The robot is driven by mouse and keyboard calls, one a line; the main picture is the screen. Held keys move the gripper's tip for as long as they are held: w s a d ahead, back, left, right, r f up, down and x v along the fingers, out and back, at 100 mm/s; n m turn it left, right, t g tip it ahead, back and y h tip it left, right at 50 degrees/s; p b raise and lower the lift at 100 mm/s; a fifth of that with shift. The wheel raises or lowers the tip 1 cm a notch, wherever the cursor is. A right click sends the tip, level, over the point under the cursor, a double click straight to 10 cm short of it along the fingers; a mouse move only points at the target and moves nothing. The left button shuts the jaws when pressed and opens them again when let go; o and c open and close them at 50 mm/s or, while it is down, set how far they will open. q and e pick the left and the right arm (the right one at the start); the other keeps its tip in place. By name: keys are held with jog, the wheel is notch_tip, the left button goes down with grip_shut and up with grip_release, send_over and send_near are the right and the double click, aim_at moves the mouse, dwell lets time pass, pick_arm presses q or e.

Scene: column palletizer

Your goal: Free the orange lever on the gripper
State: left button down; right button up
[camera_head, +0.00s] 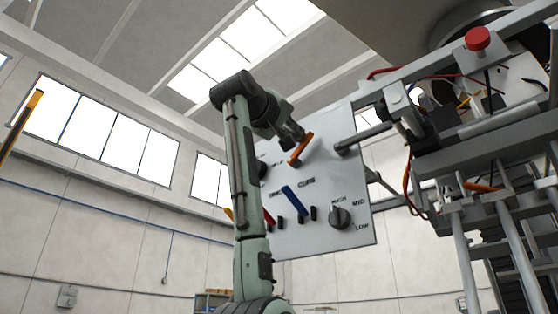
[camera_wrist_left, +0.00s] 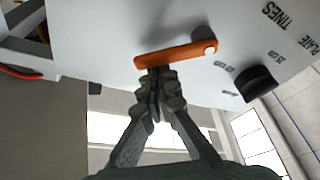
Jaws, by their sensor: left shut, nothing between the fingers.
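The orange lever (camera_head: 301,149) is on the upper part of a light grey control panel (camera_head: 350,180) and slants up to the right in the head view. In the left wrist view the orange lever (camera_wrist_left: 180,55) lies nearly level, with a pale round pivot at its right end. My left gripper (camera_head: 294,138) is shut and empty at the lever. In the left wrist view its fingertips (camera_wrist_left: 154,76) meet the lever's lower edge near its left end; whether they touch cannot be told for sure. My right gripper is not in view.
The panel also carries a blue lever (camera_head: 294,201), a red lever (camera_head: 268,217) and a dark knob (camera_head: 339,217) marked HIGH, MID, LOW. A dark knob (camera_wrist_left: 257,83) sits near the lever. Metal machinery with a red button (camera_head: 478,39) fills the right side.

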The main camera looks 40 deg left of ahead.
pick_arm(q)
jog(key=m, duration=0.1)
jog(key=d+f+m+h, duration=0.1)
jog(key=m, duration=0.1)
jog(key=shift+t+b, duration=0.4)
jog(key=shift+d+f, duration=0.1)
jog(key=shift+f, duration=0.05)
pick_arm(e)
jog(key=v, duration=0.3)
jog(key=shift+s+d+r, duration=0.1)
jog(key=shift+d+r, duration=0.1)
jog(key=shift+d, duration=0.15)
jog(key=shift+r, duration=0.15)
